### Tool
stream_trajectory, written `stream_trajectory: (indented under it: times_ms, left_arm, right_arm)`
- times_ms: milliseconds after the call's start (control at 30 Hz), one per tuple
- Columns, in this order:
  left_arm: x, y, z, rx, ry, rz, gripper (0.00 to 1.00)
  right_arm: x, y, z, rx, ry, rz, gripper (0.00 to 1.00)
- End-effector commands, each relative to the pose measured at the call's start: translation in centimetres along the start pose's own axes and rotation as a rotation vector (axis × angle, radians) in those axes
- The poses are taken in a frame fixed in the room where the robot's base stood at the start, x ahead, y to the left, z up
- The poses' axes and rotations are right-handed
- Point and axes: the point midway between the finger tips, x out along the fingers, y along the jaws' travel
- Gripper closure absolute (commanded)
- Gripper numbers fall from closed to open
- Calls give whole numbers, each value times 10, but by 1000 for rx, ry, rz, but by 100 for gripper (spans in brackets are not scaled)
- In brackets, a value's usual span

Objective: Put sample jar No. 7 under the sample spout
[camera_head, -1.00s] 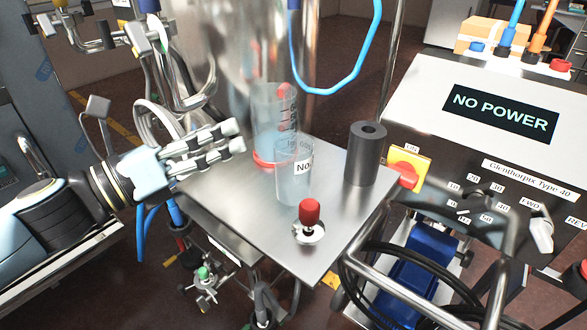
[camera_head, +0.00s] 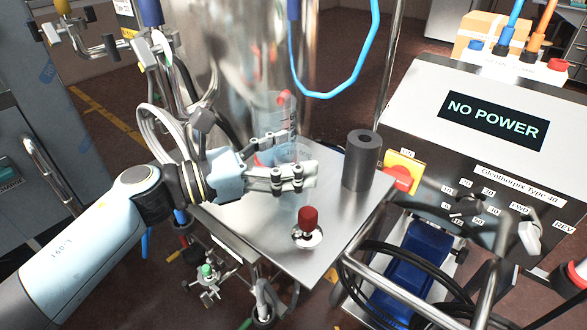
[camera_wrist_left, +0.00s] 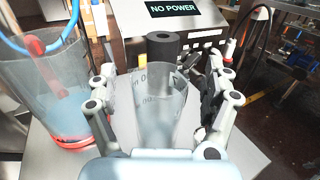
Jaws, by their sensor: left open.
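The clear sample jar stands upright on the metal shelf (camera_head: 262,232). In the left wrist view the jar (camera_wrist_left: 158,115) is between my fingers, with lettering seen through its wall; the number cannot be read. My left gripper (camera_head: 300,163) is open, its fingers on either side of the jar. They hide much of the jar in the head view. Contact cannot be told. My right gripper is not in view. I cannot make out the sample spout for certain.
A clear graduated beaker (camera_wrist_left: 55,95) with a red base stands close beside the jar. A dark grey cylinder (camera_head: 361,160) and a red-knobbed part (camera_head: 308,222) are also on the shelf. The steel tank (camera_head: 255,55) rises behind; the control cabinet (camera_head: 440,120) is at right.

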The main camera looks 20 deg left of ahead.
Motion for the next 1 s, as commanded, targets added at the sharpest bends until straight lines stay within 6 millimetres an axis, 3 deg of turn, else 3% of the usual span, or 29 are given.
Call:
stream_trajectory:
  times_ms: [300, 767, 1000]
  left_arm:
    - [8, 0, -1, -1, 1, 0, 16]
    - [8, 0, -1, -1, 1, 0, 75]
    - [8, 0, 0, -1, 1, 0, 78]
  right_arm:
    - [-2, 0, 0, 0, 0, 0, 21]
    - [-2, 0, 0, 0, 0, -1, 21]
    - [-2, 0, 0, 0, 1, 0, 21]
